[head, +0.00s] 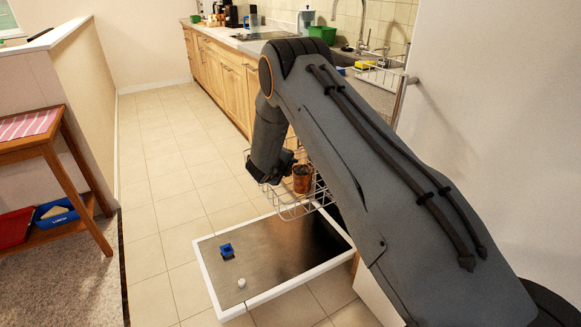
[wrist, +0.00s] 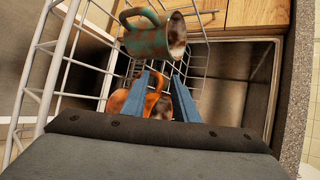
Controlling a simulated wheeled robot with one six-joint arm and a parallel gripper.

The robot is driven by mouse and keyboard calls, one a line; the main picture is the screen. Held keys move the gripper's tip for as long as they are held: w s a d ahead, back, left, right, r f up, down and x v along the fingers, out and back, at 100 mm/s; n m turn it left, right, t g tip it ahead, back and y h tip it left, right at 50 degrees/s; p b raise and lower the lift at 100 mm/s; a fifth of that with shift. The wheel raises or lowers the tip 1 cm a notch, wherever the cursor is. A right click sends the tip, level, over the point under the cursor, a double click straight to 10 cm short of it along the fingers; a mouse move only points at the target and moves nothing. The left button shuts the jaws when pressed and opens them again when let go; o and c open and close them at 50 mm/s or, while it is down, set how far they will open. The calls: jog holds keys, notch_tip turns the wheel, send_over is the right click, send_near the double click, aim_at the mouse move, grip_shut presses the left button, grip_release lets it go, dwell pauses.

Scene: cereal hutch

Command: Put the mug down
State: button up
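An orange-brown mug (head: 302,181) shows in the head view at the wire rack, right beside my gripper (head: 284,166). In the wrist view the orange mug (wrist: 117,101) is partly covered by my gripper's left finger. The two blue fingers (wrist: 165,82) stand apart, with part of the orange mug showing between them. Whether they press on it is hidden. A second mug, teal and brown (wrist: 145,40), lies tilted beyond the fingertips in the wrist view. Whether the orange mug touches the rack is not clear.
The white wire rack (head: 290,210) sits over an open door panel with a white rim (head: 262,300). A blue block (head: 227,251) and a small white piece (head: 241,283) lie on the panel. A wooden side table (head: 62,150) stands left. Tiled floor between is clear.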

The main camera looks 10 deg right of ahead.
jog(key=v, duration=1.2)
jog(key=s+d+r+n+g+y, duration=0.2)
jog(key=s+r+n+y, duration=0.4)
jog(key=s+r+n, duration=0.55)
jog(key=s+d+n+g, duration=0.2)
jog(key=s+n, duration=0.3)
jog(key=s, duration=0.5)
jog(key=s+d+r+n+g, duration=0.1)
jog(key=s+d+n+g, duration=0.2)
jog(key=s, duration=0.7)
jog(key=s+d+r+n+g+y, duration=0.1)
jog(key=s+d+n+g, duration=0.1)
jog(key=s+n, duration=0.5)
jog(key=s+d, duration=0.1)
jog(key=s, duration=0.3)
jog(key=shift+d+g+b, duration=0.3)
jog(key=shift+d, duration=0.1)
jog(key=shift+a+r, duration=0.1)
jog(key=shift+r, duration=0.1)
